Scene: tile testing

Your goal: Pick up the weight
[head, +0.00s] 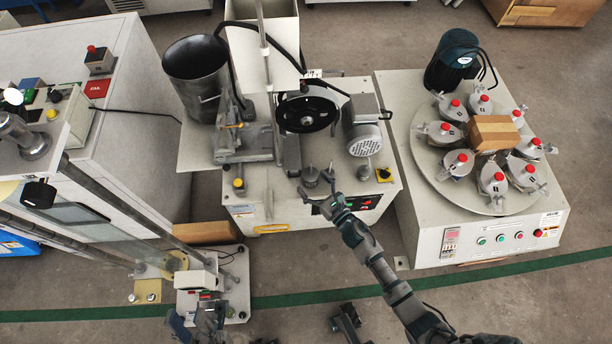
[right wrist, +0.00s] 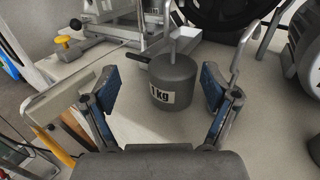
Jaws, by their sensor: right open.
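The weight (right wrist: 175,78) is a dark grey cylinder with a white "1 kg" label and a thin upright rod on top. It stands on the light grey top of the middle machine. In the head view the weight (head: 310,176) is small, near the front edge of that top. My right gripper (head: 319,189) reaches over the front edge. In the right wrist view its two blue-padded fingers (right wrist: 165,95) are spread on either side of the weight, apart from it. My left gripper (head: 208,312) is low at the bottom left, its fingers too unclear to judge.
The middle machine carries a black wheel (head: 307,112), a motor (head: 362,132) and a dark bucket (head: 196,72). A turntable machine (head: 430,165) stands at the right. A white cabinet (head: 60,140) stands at the left.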

